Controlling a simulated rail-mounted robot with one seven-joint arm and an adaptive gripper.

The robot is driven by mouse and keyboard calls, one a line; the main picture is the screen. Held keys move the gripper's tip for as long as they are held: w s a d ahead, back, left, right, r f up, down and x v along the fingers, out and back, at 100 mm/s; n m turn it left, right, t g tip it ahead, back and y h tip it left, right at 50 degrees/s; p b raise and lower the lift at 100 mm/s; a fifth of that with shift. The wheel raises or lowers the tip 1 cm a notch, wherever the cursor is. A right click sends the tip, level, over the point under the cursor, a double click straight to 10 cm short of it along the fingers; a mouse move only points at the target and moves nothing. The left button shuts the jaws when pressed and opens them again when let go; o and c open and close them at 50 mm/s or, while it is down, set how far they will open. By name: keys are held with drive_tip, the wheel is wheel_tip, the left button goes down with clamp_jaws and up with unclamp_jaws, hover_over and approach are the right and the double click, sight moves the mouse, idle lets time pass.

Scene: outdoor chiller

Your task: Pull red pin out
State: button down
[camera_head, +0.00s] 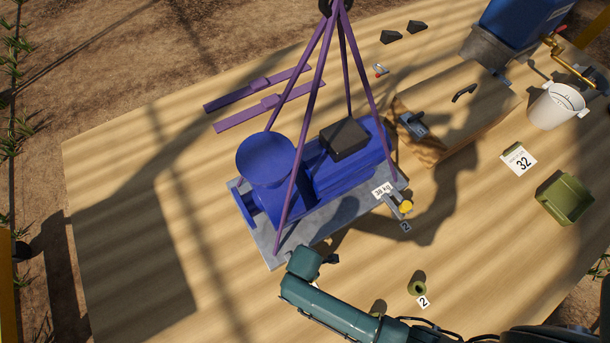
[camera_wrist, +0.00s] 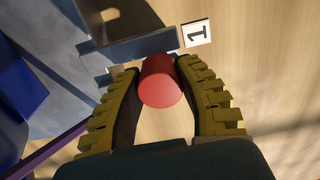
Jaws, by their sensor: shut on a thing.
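The red pin (camera_wrist: 160,84) shows in the wrist view as a round red cap between the two yellow ridged fingers of my gripper (camera_wrist: 158,70), which is shut on it. The cap sits just below the end of a grey metal bracket (camera_wrist: 140,47), beside a white label "1" (camera_wrist: 196,33). I cannot tell how far the pin is in the bracket. In the head view, my teal arm's end is at the near edge of the grey base plate (camera_head: 318,228) and hides the red pin.
A blue pump (camera_head: 265,155) stands on the plate under purple sling legs (camera_head: 312,90). A yellow-headed pin (camera_head: 405,207) is at the plate's right end. A green ring (camera_head: 417,288), wooden box (camera_head: 445,130), white bucket (camera_head: 556,107) and green bin (camera_head: 565,200) stand to the right.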

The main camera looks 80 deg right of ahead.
drive_tip(key=shift+r+p, duration=0.4)
wheel_tip(320, 180, up, 7)
drive_tip(key=p, duration=0.8)
drive_tip(key=shift+r, duration=0.2)
drive_tip(key=shift+f, duration=0.1)
drive_tip(key=c, duration=1.4)
unclamp_jaws()
clamp_jaws()
